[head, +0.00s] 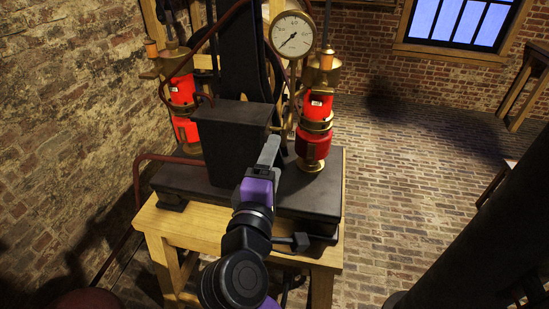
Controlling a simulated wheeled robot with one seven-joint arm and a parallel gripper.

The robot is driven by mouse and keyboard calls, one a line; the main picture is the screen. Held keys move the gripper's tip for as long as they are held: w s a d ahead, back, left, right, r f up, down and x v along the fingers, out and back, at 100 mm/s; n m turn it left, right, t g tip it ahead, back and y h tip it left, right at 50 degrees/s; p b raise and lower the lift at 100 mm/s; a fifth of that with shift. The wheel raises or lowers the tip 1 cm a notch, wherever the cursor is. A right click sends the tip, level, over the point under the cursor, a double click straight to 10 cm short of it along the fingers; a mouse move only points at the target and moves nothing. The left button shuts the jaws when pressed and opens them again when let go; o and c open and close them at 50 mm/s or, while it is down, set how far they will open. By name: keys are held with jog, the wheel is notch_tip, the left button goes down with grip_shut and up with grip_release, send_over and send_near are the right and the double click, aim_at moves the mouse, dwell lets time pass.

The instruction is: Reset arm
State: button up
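My gripper (268,153) reaches up over the dark metal base of a machine, at the end of my purple and black arm. Its grey fingers point away from the camera, and they look close together, but I cannot tell whether they are open or shut. Nothing clearly shows between them. A red jar with brass fittings (314,143) stands on the right of the base, to the right of my gripper. Another red jar (182,92) stands on the left, partly behind pipes. A dark block (232,115) stands just left of my gripper.
The machine's black base (322,190) rests on a wooden stand (190,229). A round gauge (291,35) rises behind my gripper, with dark red pipes (152,160) at the left. A brick wall (60,90) closes the left side.

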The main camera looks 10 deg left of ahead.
dwell(0.3)
jog(key=a+r+y, duration=0.3)
jog(key=s+f+m+y, duration=0.3)
jog(key=s+f+y, duration=0.1)
jog(key=s+f, duration=0.15)
jog(key=s+d+f+m+g+h+b, duration=0.1)
jog(key=s+d+f+m, duration=0.3)
jog(key=s+d, duration=0.6)
jog(key=s+d+f+m+g+h+b, duration=0.1)
jog(key=s+d+f+m+h, duration=0.2)
jog(key=s+d, duration=0.8)
jog(key=s+d+f+m+g+h+b, duration=0.1)
jog(key=s+d+f+m+h, duration=0.1)
jog(key=s+d+f+m, duration=0.5)
jog(key=s+d, duration=0.3)
jog(key=s, duration=0.4)
jog(key=shift+s+d+m, duration=0.25)
jog(key=shift+d+m, duration=0.15)
